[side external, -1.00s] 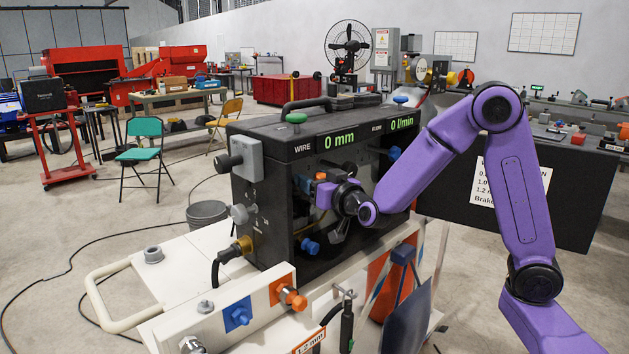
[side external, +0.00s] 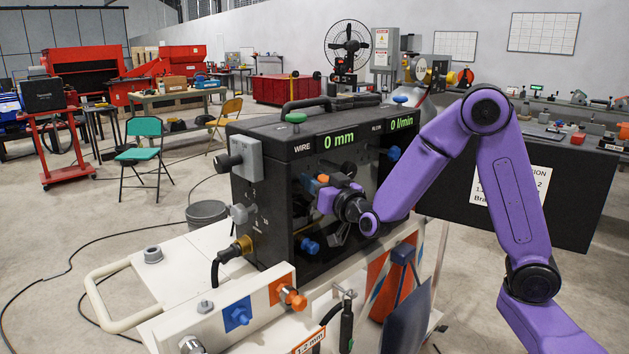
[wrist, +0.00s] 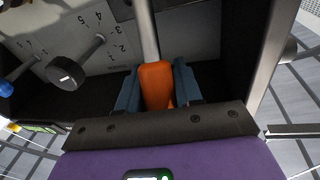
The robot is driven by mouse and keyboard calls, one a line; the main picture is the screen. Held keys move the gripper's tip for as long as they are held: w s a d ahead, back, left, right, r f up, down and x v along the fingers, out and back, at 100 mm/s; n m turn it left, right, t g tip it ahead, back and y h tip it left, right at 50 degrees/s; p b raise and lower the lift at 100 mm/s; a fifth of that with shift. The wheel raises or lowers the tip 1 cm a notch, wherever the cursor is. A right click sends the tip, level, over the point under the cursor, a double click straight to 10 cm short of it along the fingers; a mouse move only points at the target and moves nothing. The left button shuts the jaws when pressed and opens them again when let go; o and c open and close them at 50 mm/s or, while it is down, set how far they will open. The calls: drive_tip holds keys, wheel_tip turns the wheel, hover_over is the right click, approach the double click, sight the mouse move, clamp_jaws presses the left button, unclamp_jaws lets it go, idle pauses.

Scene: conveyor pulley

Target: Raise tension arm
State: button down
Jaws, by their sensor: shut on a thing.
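In the wrist view, an orange handle (wrist: 157,82) on a pale metal rod (wrist: 148,30) sits between the two blue-grey fingers of my gripper (wrist: 156,88). The fingers are closed against its sides. I take this as the tension arm. In the side external view, my gripper (side external: 318,188) reaches into the open front of the black wire feeder box (side external: 270,215). A small orange part (side external: 322,178) shows by the fingers there. The rod's pivot is hidden in this view, and most of the grip is hard to make out.
In the wrist view, a black knob (wrist: 65,73) on a thin rod stands left of the handle, by a numbered scale (wrist: 105,38). The box's side wall (wrist: 258,50) is close on the right. Blue knobs (side external: 310,246) sit near the opening in the side external view.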

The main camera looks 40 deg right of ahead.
drive_tip(key=shift+s+f+m+t+h, duration=0.15)
drive_tip(key=shift+s+f+t, duration=0.15)
drive_tip(key=shift+s+t, duration=0.45)
drive_tip(key=shift+s+f+m+t+h, duration=0.2)
drive_tip(key=shift+s+t, duration=0.25)
drive_tip(key=shift+t, duration=0.5)
drive_tip(key=shift+s+f+m+t+h, duration=0.4)
drive_tip(key=shift+s+t+h, duration=0.25)
drive_tip(key=shift+t, duration=0.35)
drive_tip(key=shift+s+f, duration=0.1)
drive_tip(key=shift+f, duration=0.05)
drive_tip(key=c, duration=0.8)
unclamp_jaws()
